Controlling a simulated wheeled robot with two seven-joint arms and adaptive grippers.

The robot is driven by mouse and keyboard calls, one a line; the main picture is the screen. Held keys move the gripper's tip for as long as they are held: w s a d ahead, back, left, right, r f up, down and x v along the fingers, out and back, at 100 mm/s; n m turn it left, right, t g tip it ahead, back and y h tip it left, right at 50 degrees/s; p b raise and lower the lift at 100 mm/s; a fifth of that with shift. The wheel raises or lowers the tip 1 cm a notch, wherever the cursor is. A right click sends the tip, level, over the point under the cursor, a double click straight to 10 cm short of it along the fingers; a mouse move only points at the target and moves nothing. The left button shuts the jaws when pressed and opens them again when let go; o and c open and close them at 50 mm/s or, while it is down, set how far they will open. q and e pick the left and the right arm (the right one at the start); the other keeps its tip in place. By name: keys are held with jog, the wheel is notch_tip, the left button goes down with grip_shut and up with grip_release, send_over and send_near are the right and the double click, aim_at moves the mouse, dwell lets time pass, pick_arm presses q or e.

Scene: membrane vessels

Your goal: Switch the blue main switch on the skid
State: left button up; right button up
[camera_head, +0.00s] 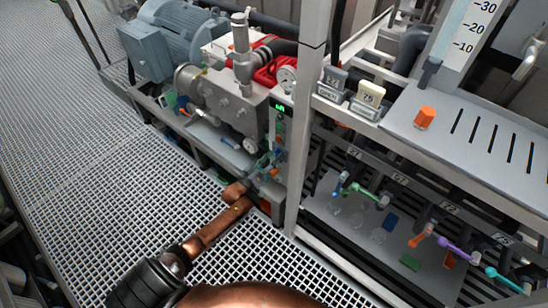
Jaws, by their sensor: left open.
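My copper-coloured left arm comes up from the bottom of the view, and my left gripper (266,168) is at its far end, open, at the front of a narrow grey control box (281,118) on the skid. The box has a small lit green display and a column of small coloured buttons below it. Small blue parts show close to the fingertips, but I cannot tell which is the blue main switch or whether the gripper touches it. The gripper partly hides the lower front of the box. My right gripper is not in view.
A blue-grey motor (180,32) and a grey pump (222,100) stand on the skid behind the box. A metal frame post (303,130) rises just right of it. Several coloured valve handles, among them an orange one (420,236), sit at the right. Grating (90,190) at the left is clear.

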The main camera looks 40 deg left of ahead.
pick_arm(q)
jog(key=shift+s, duration=0.1)
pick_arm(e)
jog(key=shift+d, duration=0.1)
pick_arm(q)
jog(key=s, duration=1.1)
jog(key=shift+s+a, duration=0.4)
jog(key=shift+a, duration=0.05)
